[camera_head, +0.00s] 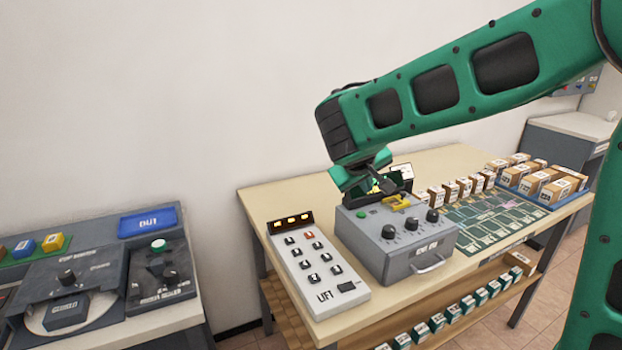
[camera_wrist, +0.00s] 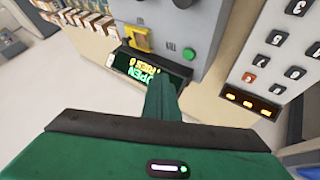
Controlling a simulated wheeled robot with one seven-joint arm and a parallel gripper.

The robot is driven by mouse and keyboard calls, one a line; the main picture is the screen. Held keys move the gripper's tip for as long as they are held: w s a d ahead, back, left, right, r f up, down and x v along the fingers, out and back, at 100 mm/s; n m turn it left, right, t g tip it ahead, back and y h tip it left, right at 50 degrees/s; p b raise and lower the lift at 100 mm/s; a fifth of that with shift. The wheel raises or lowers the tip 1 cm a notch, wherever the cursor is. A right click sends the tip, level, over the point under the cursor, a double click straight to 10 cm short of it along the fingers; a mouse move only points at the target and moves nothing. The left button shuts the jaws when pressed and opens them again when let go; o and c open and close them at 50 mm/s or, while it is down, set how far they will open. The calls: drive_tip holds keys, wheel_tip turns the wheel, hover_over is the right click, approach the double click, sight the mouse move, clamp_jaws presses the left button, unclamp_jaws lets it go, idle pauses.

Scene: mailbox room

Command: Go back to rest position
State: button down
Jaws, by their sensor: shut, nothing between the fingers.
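My green arm reaches in from the right in the head view, and my gripper (camera_head: 378,187) is over the back of a grey control box (camera_head: 408,255) on the table. In the wrist view my gripper (camera_wrist: 164,88) is a narrow green shape, shut and empty, in front of a small dark display (camera_wrist: 182,77) with green and yellow lettering that seems to read "OPEN". The control box has dark knobs, a green button (camera_head: 361,214) and a yellow lever (camera_head: 400,203). The lever also shows in the wrist view (camera_wrist: 137,40). I cannot tell whether the gripper touches the display.
A keypad panel (camera_head: 318,268) marked "LIFT" lies left of the box. Several small parcels, a green grid mat (camera_head: 490,222) and a blue parcel tray (camera_head: 548,203) are to the right. A grey console (camera_head: 100,290) stands at the left. Space above the keypad is clear.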

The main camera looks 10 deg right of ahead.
drive_tip(key=s+d+m+g, duration=0.1)
drive_tip(key=s+d, duration=0.1)
drive_tip(key=d, duration=0.1)
drive_tip(key=s+d+f+m, duration=0.1)
drive_tip(key=s+d, duration=0.2)
drive_tip(key=d, duration=0.1)
drive_tip(key=s+d+g, duration=0.1)
drive_tip(key=s+d, duration=0.1)
drive_tip(key=d, duration=0.1)
drive_tip(key=shift+s+d+f+m+g, duration=0.3)
drive_tip(key=shift+s+m, duration=0.1)
drive_tip(key=s+d+f+m+g+y, duration=0.15)
drive_tip(key=s+d, duration=0.25)
drive_tip(key=s, duration=0.5)
drive_tip(key=s+d+f+m+g+y, duration=0.1)
drive_tip(key=s+d+f+m+g, duration=0.2)
drive_tip(key=s, duration=0.7)
drive_tip(key=s+f+m+y, duration=0.2)
drive_tip(key=s, duration=0.9)
drive_tip(key=shift+a+g, duration=0.2)
drive_tip(key=shift+g, duration=0.15)
drive_tip(key=shift+w+f, duration=0.2)
drive_tip(key=shift+w, duration=0.4)
